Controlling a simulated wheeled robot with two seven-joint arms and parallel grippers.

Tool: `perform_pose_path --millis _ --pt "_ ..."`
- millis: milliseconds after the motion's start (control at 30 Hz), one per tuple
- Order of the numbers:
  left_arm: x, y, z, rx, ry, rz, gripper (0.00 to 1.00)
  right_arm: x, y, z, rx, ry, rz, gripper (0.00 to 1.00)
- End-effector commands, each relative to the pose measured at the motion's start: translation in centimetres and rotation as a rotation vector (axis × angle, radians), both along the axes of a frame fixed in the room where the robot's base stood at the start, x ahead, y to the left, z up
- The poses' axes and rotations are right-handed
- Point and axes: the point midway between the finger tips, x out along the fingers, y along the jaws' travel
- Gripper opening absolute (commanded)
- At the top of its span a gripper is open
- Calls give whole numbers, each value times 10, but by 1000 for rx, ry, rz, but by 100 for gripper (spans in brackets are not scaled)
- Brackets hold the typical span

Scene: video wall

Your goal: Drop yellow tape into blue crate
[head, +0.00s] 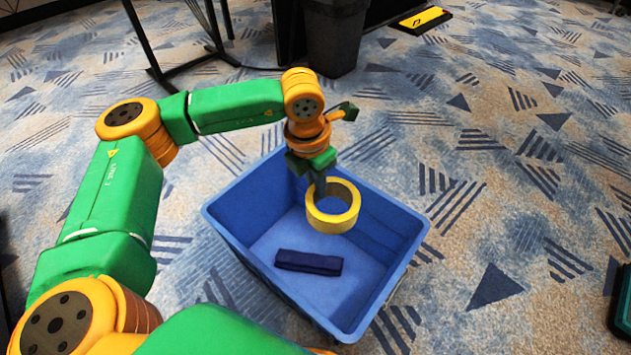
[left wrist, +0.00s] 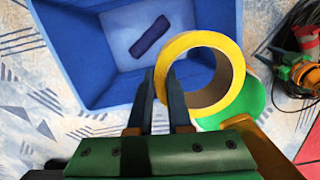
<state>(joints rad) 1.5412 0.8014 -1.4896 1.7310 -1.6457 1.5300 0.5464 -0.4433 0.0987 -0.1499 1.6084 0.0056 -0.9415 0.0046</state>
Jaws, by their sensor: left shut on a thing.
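The yellow tape (head: 333,206) is a thick ring that hangs from my left gripper (head: 322,184) above the open blue crate (head: 225,216). In the left wrist view my left gripper (left wrist: 162,97) has its two dark fingers on either side of the near wall of the yellow tape (left wrist: 234,62), shut on it. The blue crate (left wrist: 72,70) lies beneath, its inside open to the camera. A dark blue block (head: 308,262) lies on the crate's floor, and it also shows in the left wrist view (left wrist: 149,37).
The crate stands on patterned carpet (head: 480,240), with free floor to its right. A dark bin (head: 334,40) stands behind it, next to dark thin legs. A black and yellow object (head: 425,19) lies on the floor at the back.

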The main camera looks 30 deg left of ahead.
Motion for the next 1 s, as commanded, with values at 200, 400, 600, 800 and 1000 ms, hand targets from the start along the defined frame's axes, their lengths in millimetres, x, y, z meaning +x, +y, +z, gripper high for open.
perform_pose_path --millis 200,400,600,800,1000 --pt "11 14 -27 1 7 795 0 -7 -2 -8 -3 9 2 50" --pt "11 33 -56 4 5 1529 0 -14 -3 -16 -5 15 3 50" --pt "7 46 -74 3 1 1947 0 -18 -4 -20 -6 18 4 50" --pt "6 48 -89 0 0 2015 0 -6 -1 -13 -2 4 2 50" --pt "6 47 -111 0 0 2012 0 14 3 21 8 -26 -3 50"
